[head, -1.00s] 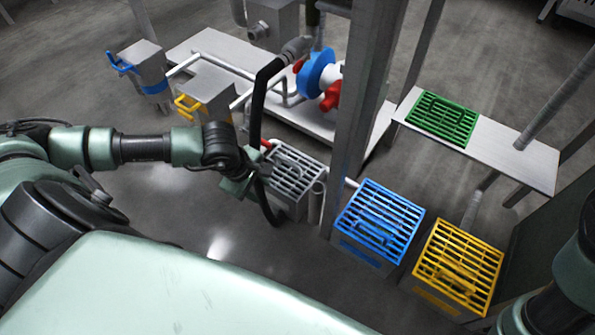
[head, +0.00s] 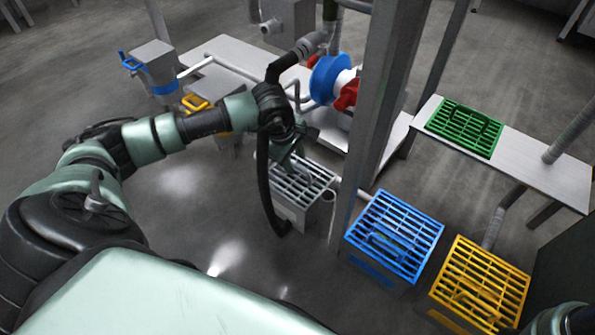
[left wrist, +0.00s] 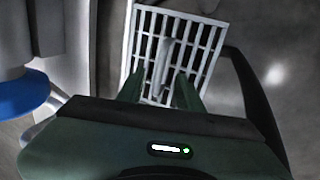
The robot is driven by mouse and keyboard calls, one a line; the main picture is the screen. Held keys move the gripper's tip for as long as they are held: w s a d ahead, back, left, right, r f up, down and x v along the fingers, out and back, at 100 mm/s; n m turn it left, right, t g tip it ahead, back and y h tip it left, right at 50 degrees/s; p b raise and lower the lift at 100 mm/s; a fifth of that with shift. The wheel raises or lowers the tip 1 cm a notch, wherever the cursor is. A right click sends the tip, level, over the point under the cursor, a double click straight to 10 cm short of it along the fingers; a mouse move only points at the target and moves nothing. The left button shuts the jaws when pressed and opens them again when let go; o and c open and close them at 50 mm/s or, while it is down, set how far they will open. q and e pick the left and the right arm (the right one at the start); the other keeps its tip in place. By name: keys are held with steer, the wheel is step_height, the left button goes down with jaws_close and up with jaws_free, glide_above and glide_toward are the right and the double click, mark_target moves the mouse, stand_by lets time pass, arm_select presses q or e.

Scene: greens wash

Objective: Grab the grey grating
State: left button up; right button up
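The grey grating (head: 312,186) lies on top of a grey box beside the metal post in the head view. It also shows in the left wrist view (left wrist: 206,50), with a raised handle bar (left wrist: 166,60) along its middle. My left gripper (head: 286,164) is over the grating's left part. In the left wrist view its two green fingers (left wrist: 160,85) are apart, with the handle lined up between them. I cannot tell whether they touch it. Part of the grating is hidden by the gripper. My right gripper is not in view.
A black hose (head: 263,185) hangs close by the gripper and the grey box. The metal post (head: 376,120) stands just right. Blue (head: 396,235) and yellow (head: 480,285) gratings sit on boxes further right. A green grating (head: 465,128) lies on a bench (head: 530,160).

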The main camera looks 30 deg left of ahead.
mark_target(297, 167)
arm_select(q)
steer(key=b+x, duration=0.3)
steer(key=x, duration=0.2)
steer(key=shift+f, duration=0.15)
jaws_close()
stand_by(1.1)
